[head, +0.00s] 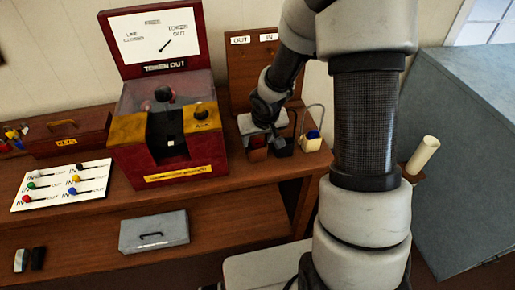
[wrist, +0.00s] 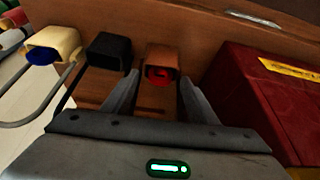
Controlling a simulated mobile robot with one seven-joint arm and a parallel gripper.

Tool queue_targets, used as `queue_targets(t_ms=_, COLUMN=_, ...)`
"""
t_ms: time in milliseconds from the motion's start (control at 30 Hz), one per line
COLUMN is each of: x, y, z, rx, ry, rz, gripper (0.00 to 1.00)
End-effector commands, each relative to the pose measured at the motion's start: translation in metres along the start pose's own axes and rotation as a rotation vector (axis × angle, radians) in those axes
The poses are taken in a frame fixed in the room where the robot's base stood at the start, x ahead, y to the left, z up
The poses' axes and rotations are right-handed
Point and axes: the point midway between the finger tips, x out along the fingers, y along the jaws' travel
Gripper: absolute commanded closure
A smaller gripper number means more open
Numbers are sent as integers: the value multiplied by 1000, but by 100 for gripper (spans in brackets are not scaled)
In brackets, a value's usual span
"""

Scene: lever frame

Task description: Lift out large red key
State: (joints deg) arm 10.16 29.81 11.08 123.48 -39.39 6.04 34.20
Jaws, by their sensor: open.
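A reddish-brown open-ended block (wrist: 162,57) with a red round part (wrist: 158,77) inside shows in the wrist view; whether this is the large red key I cannot tell for certain. My gripper (wrist: 159,82) is open, its two fingers pointing at this block, one on either side in the picture. I see nothing held between them; contact cannot be told. In the head view my gripper (head: 264,122) is just above the reddish-brown block (head: 258,148), and my arm hides part of that area.
Beside it stand a black block (wrist: 109,51) and a cream block (wrist: 54,45) with blue inside and a wire loop. The red token box (head: 168,130) stands close on the other side. An OUT/IN board (head: 240,62) rises behind. A lever board (head: 62,186) lies left.

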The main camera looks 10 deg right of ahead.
Motion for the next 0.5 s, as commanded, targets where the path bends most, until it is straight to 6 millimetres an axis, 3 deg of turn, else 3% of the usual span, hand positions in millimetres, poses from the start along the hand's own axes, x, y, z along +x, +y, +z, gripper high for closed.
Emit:
queue_targets(t_ms=167, x=0, y=0, z=0, rx=0, ry=0, rz=0, gripper=47)
queue_targets(t_ms=433, x=-1, y=0, z=0, rx=0, ry=0, rz=0, gripper=92)
queue_targets(t_ms=500, x=-1, y=0, z=0, rx=0, ry=1, rz=0, gripper=94)
